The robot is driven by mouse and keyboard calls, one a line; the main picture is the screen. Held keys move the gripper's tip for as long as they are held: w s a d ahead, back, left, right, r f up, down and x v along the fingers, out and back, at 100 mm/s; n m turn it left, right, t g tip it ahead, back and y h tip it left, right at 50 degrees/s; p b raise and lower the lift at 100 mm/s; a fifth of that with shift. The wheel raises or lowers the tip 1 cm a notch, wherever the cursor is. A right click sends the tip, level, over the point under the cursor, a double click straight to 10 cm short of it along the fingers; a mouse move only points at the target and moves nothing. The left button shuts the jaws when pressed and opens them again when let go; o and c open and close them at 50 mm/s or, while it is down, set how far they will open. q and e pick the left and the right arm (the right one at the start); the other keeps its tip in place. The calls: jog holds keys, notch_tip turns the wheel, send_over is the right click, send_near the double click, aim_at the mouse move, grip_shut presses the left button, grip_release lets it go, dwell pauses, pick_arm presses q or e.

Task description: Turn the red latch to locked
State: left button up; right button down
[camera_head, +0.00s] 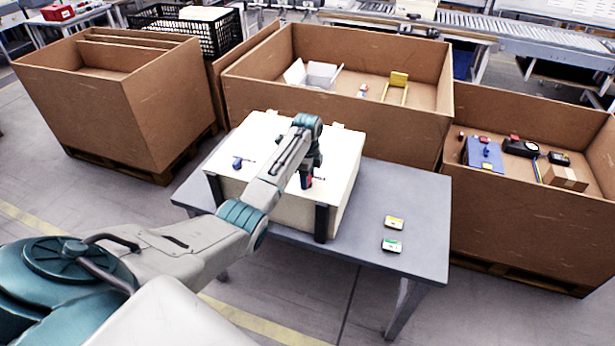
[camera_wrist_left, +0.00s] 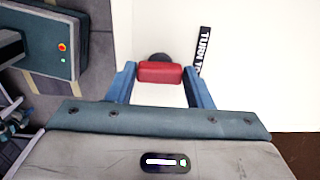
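The red latch (camera_wrist_left: 160,72) shows in the left wrist view, on a dark round base against a white panel. It lies crosswise between the two blue fingers of my left gripper (camera_wrist_left: 160,80). The fingers stand apart, with the latch spanning nearly the whole gap at their tips. I cannot tell whether they press on it. In the head view my left gripper (camera_head: 310,176) reaches down over the front part of the cream box (camera_head: 257,195). The latch is mostly hidden there. My right gripper is not in view.
The box stands on a grey table (camera_head: 410,215). Two small labelled items, one yellow (camera_head: 394,222) and one green (camera_head: 391,245), lie at the right. Large brown crates (camera_head: 340,120) stand behind. A black label (camera_wrist_left: 203,50) is beside the latch.

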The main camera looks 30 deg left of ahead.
pick_arm(q)
jog(key=o, duration=0.3)
jog(key=shift+r, duration=0.1)
notch_tip(320, 180, up, 11)
jog(key=b, duration=0.4)
jog(key=shift+f, duration=0.25)
